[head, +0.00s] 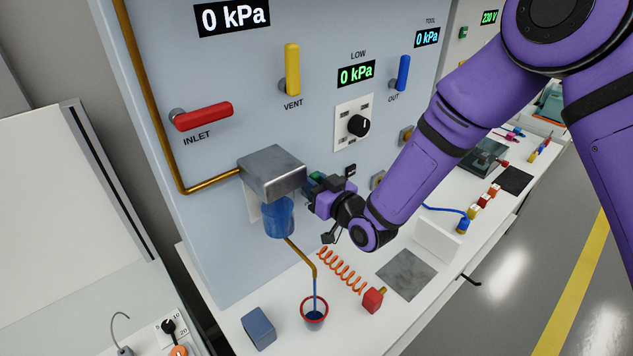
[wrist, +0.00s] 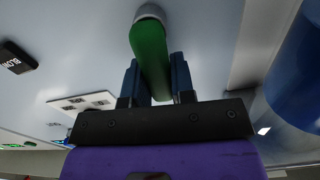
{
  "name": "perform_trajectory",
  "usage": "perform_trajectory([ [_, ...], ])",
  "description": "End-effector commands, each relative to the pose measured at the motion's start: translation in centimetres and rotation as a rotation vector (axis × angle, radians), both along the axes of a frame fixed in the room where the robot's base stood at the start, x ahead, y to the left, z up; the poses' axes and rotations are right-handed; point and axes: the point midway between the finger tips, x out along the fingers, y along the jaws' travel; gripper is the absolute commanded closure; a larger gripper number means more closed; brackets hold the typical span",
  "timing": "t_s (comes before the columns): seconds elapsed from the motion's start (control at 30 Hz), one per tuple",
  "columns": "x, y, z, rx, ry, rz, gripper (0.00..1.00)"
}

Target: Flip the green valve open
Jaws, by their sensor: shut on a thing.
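The green valve handle (wrist: 149,50) shows in the wrist view, fixed to the panel by a pale round hub. It extends from the hub down between the two dark fingers of my gripper (wrist: 158,82). The gripper is shut on the handle, with a finger on each side. In the head view my gripper (head: 322,185) is at the panel, just right of the grey metal block. Only a small bit of green (head: 316,178) shows there; the gripper hides the rest of the handle.
A metal block (head: 272,172) with a blue bowl (head: 279,217) below stands close left of my gripper. Red inlet (head: 203,117), yellow vent (head: 292,69) and blue out (head: 403,73) handles are above. A red-rimmed cup (head: 314,318), orange coil (head: 341,270) and blue block (head: 259,327) lie below.

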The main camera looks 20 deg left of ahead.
Motion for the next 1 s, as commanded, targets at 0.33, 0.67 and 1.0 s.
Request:
perform_trajectory([
  [0.33,-0.38,0.1,-0.11,-0.05,-0.087,0.0,1.0],
  [0.67,-0.41,0.11,-0.14,-0.054,-0.096,0.0,1.0],
  [1.0,-0.41,0.15,-0.1,-0.053,-0.095,0.0,0.51],
])
